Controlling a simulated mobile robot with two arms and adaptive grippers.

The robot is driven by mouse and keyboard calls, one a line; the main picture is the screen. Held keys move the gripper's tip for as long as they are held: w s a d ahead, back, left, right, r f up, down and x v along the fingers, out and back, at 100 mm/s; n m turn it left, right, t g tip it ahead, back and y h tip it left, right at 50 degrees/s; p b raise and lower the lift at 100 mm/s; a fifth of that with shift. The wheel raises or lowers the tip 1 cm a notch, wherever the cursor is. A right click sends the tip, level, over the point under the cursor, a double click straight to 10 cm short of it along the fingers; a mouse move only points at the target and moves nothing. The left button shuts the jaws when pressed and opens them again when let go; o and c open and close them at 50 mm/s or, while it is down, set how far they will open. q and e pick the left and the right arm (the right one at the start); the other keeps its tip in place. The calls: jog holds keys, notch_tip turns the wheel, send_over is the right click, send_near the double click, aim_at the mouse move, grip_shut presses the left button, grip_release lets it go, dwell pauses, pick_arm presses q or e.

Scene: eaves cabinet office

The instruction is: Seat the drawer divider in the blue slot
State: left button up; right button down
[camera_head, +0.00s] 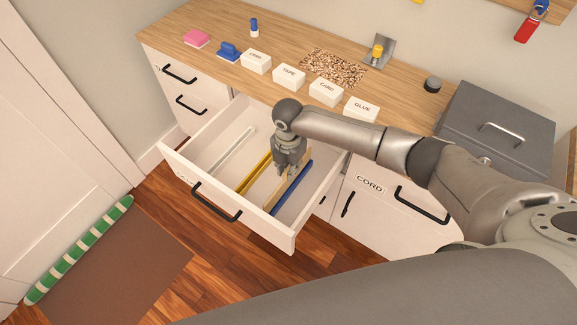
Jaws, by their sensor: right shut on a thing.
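The open white drawer (178,162) holds a whitish strip (233,152), a yellow strip (254,174) and a blue strip (293,188), which marks the blue slot. My right gripper (288,172) reaches down into the drawer and is shut on a thin tan divider (279,194). The divider stands on edge, roughly parallel to the strips, and appears just left of the blue strip. My gripper hides its middle. I cannot tell whether its lower edge touches the slot or the drawer floor. My left gripper is not in view.
The wooden counter (215,22) behind holds white labelled boxes (289,76), a blue stamp-like thing (228,52), a pink block (196,39) and a grey metal box (497,125). A closed CORD drawer (382,207) is right of the open one. A brown mat (120,262) lies on the floor.

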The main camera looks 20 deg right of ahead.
jog(key=shift+f+b, duration=1.2)
jog(key=shift+f, duration=0.8)
jog(key=c, duration=1.3)
grip_release()
jog(key=shift+o, duration=0.2)
jog(key=shift+r, duration=0.1)
jog(key=shift+r, duration=0.15)
notch_tip(320, 180, up, 12)
jog(key=shift+f, duration=0.15)
jog(key=shift+f, duration=0.1)
